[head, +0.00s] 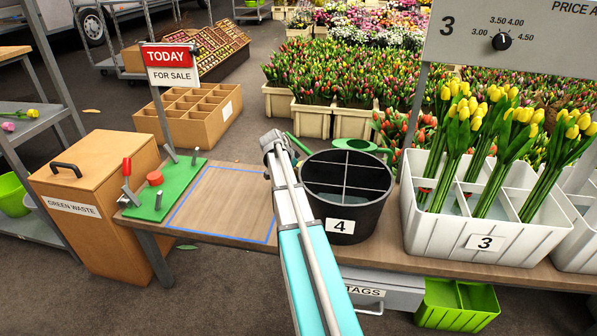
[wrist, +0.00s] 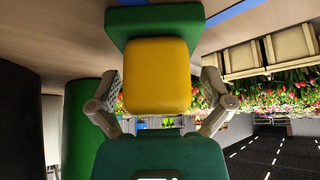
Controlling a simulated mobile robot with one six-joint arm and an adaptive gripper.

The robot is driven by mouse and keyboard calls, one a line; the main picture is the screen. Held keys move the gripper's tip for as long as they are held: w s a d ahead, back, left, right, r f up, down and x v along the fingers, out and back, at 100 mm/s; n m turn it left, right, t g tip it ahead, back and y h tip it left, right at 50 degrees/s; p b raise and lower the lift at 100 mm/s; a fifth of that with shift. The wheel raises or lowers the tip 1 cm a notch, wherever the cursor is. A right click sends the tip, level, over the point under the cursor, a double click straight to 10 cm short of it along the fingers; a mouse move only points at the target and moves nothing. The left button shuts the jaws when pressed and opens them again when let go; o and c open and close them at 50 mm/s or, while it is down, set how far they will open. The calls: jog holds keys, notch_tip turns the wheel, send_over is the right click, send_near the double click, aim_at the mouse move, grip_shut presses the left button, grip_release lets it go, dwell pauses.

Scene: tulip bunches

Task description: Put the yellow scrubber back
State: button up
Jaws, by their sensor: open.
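In the wrist view, the yellow scrubber (wrist: 157,76) is a rounded yellow block against a green slab (wrist: 155,18); I cannot tell whether the slab belongs to it. My gripper (wrist: 160,92) is open, with one finger on each side of the yellow block. Gaps show beside the block, and no firm grip is visible. In the head view, my gripper (head: 277,142) is over the wooden bench, between the blue-outlined area (head: 225,205) and the black bucket marked 4 (head: 341,226). The scrubber is hidden there behind my arm.
A green board (head: 165,192) with a red knob and lever stands left of the blue outline. A white tulip crate marked 3 (head: 425,232) stands right of the bucket. A green waste box (head: 95,200) is at the left. The outlined area is bare.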

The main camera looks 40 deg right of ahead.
jog(key=p+v, duration=0.9)
jog(key=v, duration=0.3)
jog(key=shift+p, duration=0.35)
dwell(0.7)
jog(key=s+a+f+n+y, duration=0.1)
jog(key=s+a+n, duration=0.5)
jog(key=a, duration=0.6)
jog(key=s+a+f+n+y, duration=0.1)
jog(key=s+a+n+y, duration=0.2)
jog(key=a, duration=0.9)
jog(key=s+a+f+n+y, duration=0.1)
jog(key=s+a+n+y, duration=0.1)
jog(key=s+a+n, duration=0.6)
jog(key=a+n, duration=0.1)
jog(key=a, duration=0.4)
jog(key=shift+s+n+y, duration=0.3)
jog(key=shift+s+n, duration=0.05)
jog(key=shift+n, duration=0.05)
